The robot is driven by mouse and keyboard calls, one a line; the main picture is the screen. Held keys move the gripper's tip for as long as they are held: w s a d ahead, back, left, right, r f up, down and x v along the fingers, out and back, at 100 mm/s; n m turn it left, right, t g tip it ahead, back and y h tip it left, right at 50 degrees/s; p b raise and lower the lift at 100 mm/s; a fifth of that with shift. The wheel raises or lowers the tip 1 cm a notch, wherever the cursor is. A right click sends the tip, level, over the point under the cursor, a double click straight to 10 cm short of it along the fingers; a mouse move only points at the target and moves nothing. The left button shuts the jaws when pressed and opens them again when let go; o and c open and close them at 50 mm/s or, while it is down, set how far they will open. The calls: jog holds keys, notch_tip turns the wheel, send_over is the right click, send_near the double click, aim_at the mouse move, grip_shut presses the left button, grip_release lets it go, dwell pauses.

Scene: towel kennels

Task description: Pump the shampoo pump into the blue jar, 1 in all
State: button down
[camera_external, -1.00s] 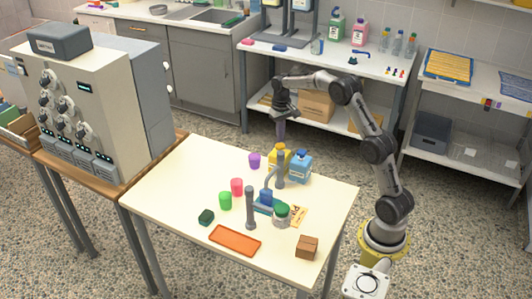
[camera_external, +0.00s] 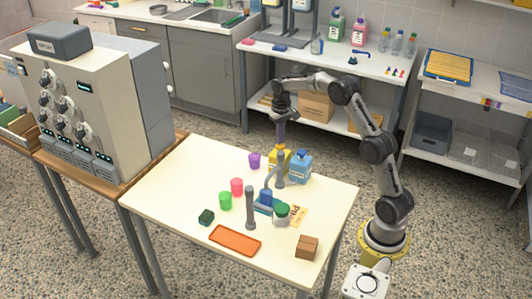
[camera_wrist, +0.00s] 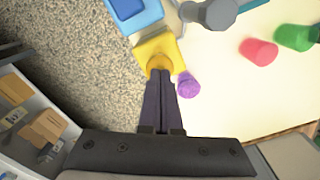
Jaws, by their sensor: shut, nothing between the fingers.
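A yellow pump bottle (camera_external: 278,163) stands near the back edge of the cream table, with a blue bottle (camera_external: 300,168) to its right. I cannot read which one is the shampoo. My gripper (camera_external: 281,146) is shut and empty, pointing down at the top of the yellow bottle. In the wrist view my shut fingers (camera_wrist: 160,74) overlap the yellow bottle's round head (camera_wrist: 158,63); whether they touch cannot be told. A blue jar-like thing (camera_external: 265,195) stands mid-table, partly hidden by a grey post.
Grey posts (camera_external: 250,208) rise mid-table. A green-topped jar (camera_external: 281,213), orange tray (camera_external: 235,240) and brown box (camera_external: 307,247) are nearer the front.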

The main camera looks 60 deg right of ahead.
jog(key=shift+f, duration=1.15)
jog(key=shift+r, duration=1.5)
notch_tip(320, 180, up, 6)
jog(key=shift+a, duration=0.1)
